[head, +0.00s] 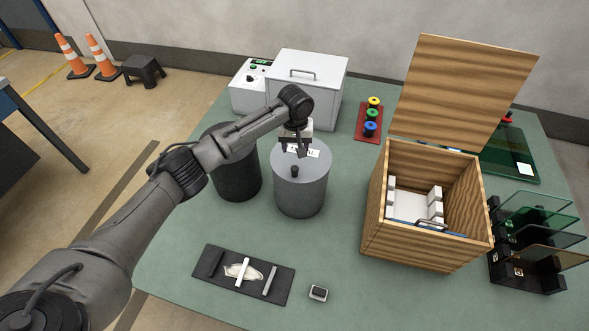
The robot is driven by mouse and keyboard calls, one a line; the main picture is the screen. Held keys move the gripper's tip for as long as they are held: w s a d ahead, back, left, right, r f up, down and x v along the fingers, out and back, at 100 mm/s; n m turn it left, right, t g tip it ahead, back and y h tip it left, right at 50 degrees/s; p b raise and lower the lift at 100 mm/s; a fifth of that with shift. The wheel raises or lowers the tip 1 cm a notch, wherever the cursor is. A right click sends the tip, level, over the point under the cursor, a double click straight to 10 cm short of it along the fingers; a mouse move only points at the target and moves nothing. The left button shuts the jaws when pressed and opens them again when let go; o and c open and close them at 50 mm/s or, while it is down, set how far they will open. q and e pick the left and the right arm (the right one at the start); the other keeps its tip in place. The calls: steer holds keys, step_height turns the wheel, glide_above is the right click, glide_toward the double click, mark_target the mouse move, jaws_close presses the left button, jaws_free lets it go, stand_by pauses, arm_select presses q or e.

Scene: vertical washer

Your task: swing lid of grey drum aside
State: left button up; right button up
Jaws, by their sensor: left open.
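The grey drum (300,197) stands on the green table near the middle of the head view. Its flat round lid (314,170) lies on top and covers it, with a dark knob (295,171) near the front and a white label (313,153) toward the back. My left gripper (294,153) is open, pointing down over the back left part of the lid, close to the label. Whether its fingertips touch the lid I cannot tell. My right gripper is not in view.
A dark drum (238,180) stands left of the grey one, partly under my left arm. An open wooden box (410,246) stands to the right. A white machine (309,80) is behind. A black tray (242,275) and a small block (318,293) lie in front.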

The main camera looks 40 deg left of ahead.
mark_target(295, 167)
arm_select(q)
steer(key=f+b, duration=0.1)
steer(key=f, duration=0.5)
steer(key=f+b, duration=0.2)
steer(key=f, duration=0.5)
steer(key=shift+w+a+f, duration=0.1)
steer(key=shift+a, duration=0.1)
steer(key=c, duration=0.5)
jaws_close()
